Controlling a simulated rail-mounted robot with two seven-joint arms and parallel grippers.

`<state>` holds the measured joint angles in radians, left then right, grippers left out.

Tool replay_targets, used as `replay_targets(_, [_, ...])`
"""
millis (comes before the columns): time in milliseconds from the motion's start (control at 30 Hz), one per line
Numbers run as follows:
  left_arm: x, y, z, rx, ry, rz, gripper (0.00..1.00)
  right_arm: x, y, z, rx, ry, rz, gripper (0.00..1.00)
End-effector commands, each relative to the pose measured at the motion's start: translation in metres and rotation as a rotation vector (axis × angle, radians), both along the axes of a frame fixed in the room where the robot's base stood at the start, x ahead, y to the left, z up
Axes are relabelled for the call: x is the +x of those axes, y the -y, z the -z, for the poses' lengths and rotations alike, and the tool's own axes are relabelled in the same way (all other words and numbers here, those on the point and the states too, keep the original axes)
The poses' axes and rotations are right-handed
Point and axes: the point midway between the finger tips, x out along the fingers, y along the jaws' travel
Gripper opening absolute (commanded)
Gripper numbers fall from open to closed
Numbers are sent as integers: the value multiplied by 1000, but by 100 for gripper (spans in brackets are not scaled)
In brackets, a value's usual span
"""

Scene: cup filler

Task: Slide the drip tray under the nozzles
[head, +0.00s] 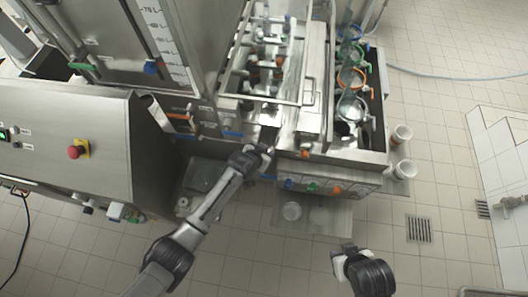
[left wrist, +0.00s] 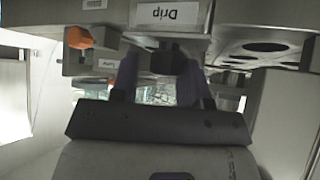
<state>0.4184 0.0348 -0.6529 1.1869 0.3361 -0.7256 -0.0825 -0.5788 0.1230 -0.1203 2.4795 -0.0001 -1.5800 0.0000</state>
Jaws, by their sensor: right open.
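In the left wrist view, a metal front with a label reading "Drip" (left wrist: 168,12) spans the top, which I take as the drip tray's front. A dark knob (left wrist: 166,60) hangs below it. My left gripper (left wrist: 157,82) has its two purplish fingers on either side of this knob, with a gap visible on the left; it looks open. In the head view my left gripper (head: 262,152) is at the machine's front, hiding the tray front there. My right gripper (head: 348,250) is open and empty above the floor, lower right. The nozzles are hard to make out.
Cups with coloured rims (head: 352,78) stand in a row on the machine's right side. White cups (head: 402,134) stand beside it. A control cabinet with a red emergency button (head: 76,152) is at left.

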Motion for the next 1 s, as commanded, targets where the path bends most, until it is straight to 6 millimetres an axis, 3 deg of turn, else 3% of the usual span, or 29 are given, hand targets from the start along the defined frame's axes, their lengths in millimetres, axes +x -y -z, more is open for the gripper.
replay_targets(333, [-8, -7, -10, 1, 1, 0, 42, 0, 0, -2, 0, 0, 0, 43])
replay_targets(1000, [-67, -51, -84, 0, 2, 0, 42, -1, -1, -5, 5, -2, 4, 43])
